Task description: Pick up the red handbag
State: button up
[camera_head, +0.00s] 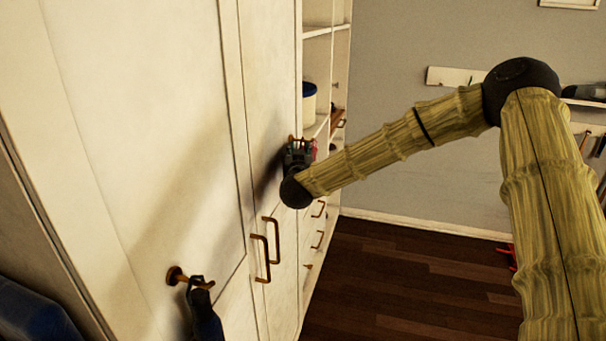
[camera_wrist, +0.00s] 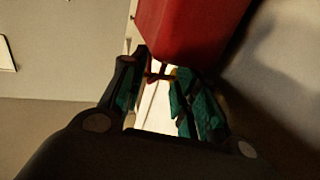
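The red handbag (camera_wrist: 190,28) fills the upper middle of the wrist view, just beyond my fingertips. In the head view only a small red strip of it (camera_head: 313,148) shows behind my gripper, beside the white wardrobe. My gripper (camera_head: 299,149) is at the wardrobe front near a brass hook. In the wrist view its green-padded fingers (camera_wrist: 162,75) stand apart with a bright gap between them. A small red and brass piece shows between the fingertips. I cannot tell whether it is part of the bag or the hook, or whether a finger touches it.
The white wardrobe (camera_head: 150,130) has brass handles (camera_head: 266,250) and a lower hook (camera_head: 177,276) with a dark item hanging. Open shelves (camera_head: 325,30) hold a pot (camera_head: 309,103). A red object (camera_head: 513,257) shows at the right. The dark wood floor (camera_head: 400,285) is clear.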

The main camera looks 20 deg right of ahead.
jog(key=shift+w+d, duration=0.15)
jog(key=shift+w, duration=0.15)
grip_shut()
jog(key=shift+r, duration=0.15)
dwell(0.3)
